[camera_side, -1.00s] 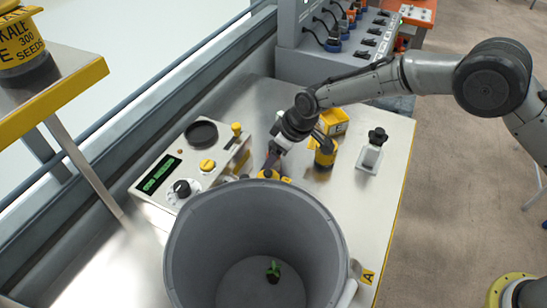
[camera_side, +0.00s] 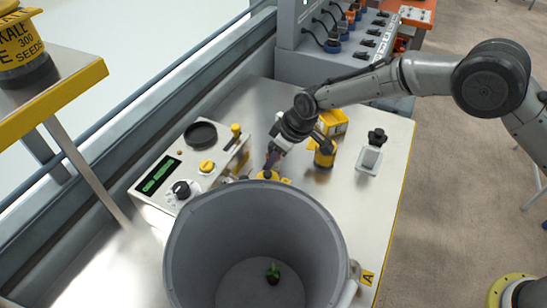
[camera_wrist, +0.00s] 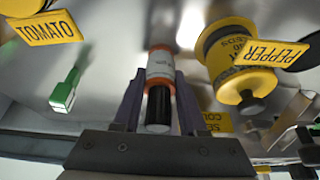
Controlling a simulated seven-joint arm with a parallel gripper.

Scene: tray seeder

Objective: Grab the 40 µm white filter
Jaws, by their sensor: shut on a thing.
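My gripper (camera_wrist: 160,88) is shut on a small cylinder (camera_wrist: 160,68) with an orange end, a white printed label and a black lower part. One dark finger lies on each side of it in the wrist view. The print is too small to read, so I cannot tell whether it is the 40 µm filter. In the side view my gripper (camera_side: 272,160) points down just behind the large grey bin, and the held cylinder is not clear there. A green and white piece (camera_wrist: 65,92) lies to the left in the wrist view.
A grey bin (camera_side: 185,240) with a small seedling inside stands in front. A control box (camera_side: 165,205) with a display and knobs is left. Yellow-lidded pots, one tagged PEPPER (camera_wrist: 275,52), are close by. A small stand (camera_side: 369,160) is right, with bare table around it.

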